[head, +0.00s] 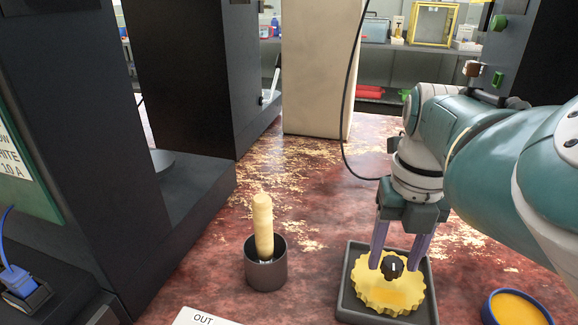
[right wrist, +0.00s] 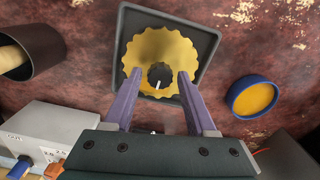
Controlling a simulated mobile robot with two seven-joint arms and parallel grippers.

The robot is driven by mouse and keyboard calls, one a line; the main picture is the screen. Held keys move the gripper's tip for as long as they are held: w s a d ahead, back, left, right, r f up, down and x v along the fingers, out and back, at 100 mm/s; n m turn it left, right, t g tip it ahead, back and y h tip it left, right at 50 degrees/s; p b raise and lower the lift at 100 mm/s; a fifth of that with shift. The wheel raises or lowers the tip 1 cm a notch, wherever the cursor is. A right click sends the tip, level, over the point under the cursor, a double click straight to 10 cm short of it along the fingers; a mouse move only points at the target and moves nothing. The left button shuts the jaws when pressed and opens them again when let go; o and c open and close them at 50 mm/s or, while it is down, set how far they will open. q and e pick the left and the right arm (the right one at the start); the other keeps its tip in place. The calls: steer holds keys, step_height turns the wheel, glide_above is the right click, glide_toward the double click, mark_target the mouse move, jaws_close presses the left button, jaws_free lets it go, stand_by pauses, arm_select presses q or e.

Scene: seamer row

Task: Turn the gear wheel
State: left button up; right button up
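The yellow gear wheel (head: 372,290) lies flat in a dark square tray (head: 347,312) at the lower right of the head view. It also shows in the right wrist view (right wrist: 148,48). A black knob (head: 392,266) with a white mark sits at its middle. My right gripper (head: 396,266) comes down from above with its two purple fingers spread. In the right wrist view the fingertips stand on either side of the knob (right wrist: 160,73), with a gap on both sides. I cannot tell whether the tips touch the wheel's face. My left gripper is not in view.
A dark cup (head: 266,268) holding a pale wooden rod (head: 263,225) stands left of the tray. A blue-rimmed dish (head: 515,308) with orange contents is to the right. A beige post (head: 315,70) and dark machine housings stand behind and left. The red, worn tabletop between is clear.

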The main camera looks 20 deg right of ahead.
mark_target(394, 262)
steer(key=shift+o, duration=0.7)
step_height(394, 262, up, 10)
steer(key=p, duration=0.3)
